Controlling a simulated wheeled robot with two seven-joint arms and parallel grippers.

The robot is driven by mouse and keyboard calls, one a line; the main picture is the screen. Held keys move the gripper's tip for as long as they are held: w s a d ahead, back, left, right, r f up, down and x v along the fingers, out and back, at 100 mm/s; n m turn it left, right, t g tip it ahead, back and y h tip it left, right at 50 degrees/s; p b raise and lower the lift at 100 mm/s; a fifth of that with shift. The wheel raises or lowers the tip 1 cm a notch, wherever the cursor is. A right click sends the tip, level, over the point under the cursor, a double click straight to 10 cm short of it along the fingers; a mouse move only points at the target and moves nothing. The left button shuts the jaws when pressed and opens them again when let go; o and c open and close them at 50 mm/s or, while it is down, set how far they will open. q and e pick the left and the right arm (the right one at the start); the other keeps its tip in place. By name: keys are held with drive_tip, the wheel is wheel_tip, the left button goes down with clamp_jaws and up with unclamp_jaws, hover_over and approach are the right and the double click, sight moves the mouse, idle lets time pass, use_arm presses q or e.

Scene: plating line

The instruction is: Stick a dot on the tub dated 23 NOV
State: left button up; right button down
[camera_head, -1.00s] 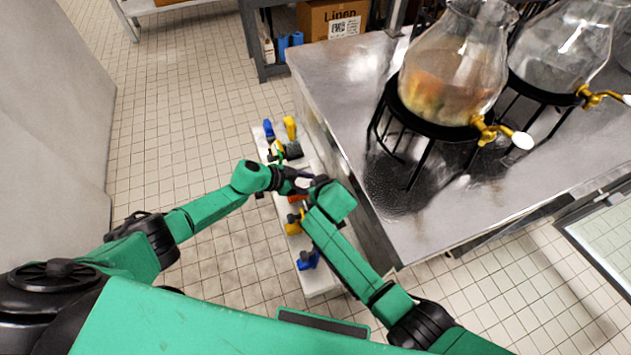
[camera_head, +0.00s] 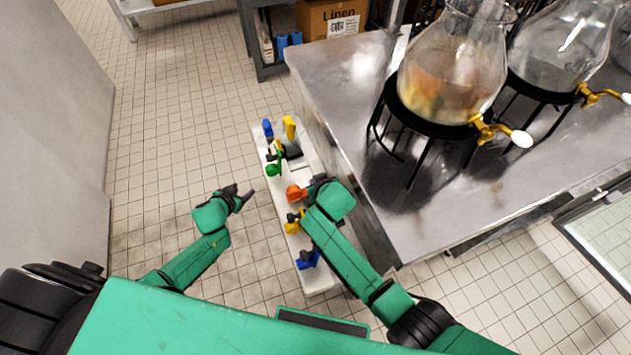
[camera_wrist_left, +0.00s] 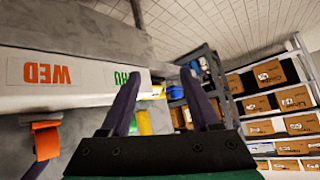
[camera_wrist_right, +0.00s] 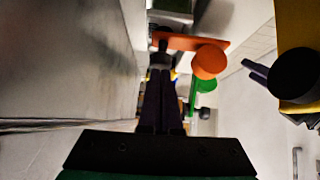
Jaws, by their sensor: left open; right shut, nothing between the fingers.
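No tub and no 23 NOV date can be made out in any view. A white strip (camera_head: 318,284) below the counter's left side carries coloured pieces: green (camera_head: 273,170), orange (camera_head: 295,193), yellow (camera_head: 293,226) and blue (camera_head: 308,260) among them. In the left wrist view, orange WED lettering (camera_wrist_left: 47,74) and partly hidden green lettering (camera_wrist_left: 122,79) show upside down. My left gripper (camera_head: 247,196) is open and empty, left of the strip. My right gripper (camera_wrist_right: 160,72) is shut and empty, close to the orange piece (camera_wrist_right: 210,62). No dot is visible on either gripper.
A steel counter (camera_head: 350,95) holds glass dispensers (camera_head: 455,65) with brass taps on black stands. A rack with a Linen carton (camera_head: 330,18) stands at the back. Tiled floor (camera_head: 160,130) left of the strip is clear.

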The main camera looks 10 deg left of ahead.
use_arm(q)
drive_tip(key=s+f+g, duration=0.4)
drive_tip(key=s+f, duration=0.9)
drive_tip(key=s, duration=0.2)
use_arm(e)
drive_tip(key=shift+a, duration=0.1)
drive_tip(key=shift+r, duration=0.1)
drive_tip(key=shift+d, duration=0.2)
drive_tip(key=shift+f+p, duration=0.2)
drive_tip(key=shift+p, duration=0.1)
use_arm(q)
drive_tip(key=s+d+f+g, duration=0.1)
drive_tip(key=s+d+f, duration=0.1)
drive_tip(key=s, duration=0.5)
drive_tip(key=s+d+f+g, duration=0.2)
drive_tip(key=s+d+f, duration=0.1)
drive_tip(key=s, duration=0.4)
drive_tip(key=s+d+f+g, duration=0.1)
drive_tip(key=s+d+f, duration=0.1)
drive_tip(key=s, duration=0.5)
drive_tip(key=shift+s+d+f+m+g+h, duration=0.15)
drive_tip(key=shift+s+f+m+g+h, duration=0.2)
drive_tip(key=shift+f, duration=0.1)
use_arm(e)
drive_tip(key=shift+d+f+y, duration=0.1)
drive_tip(key=shift+y, duration=0.2)
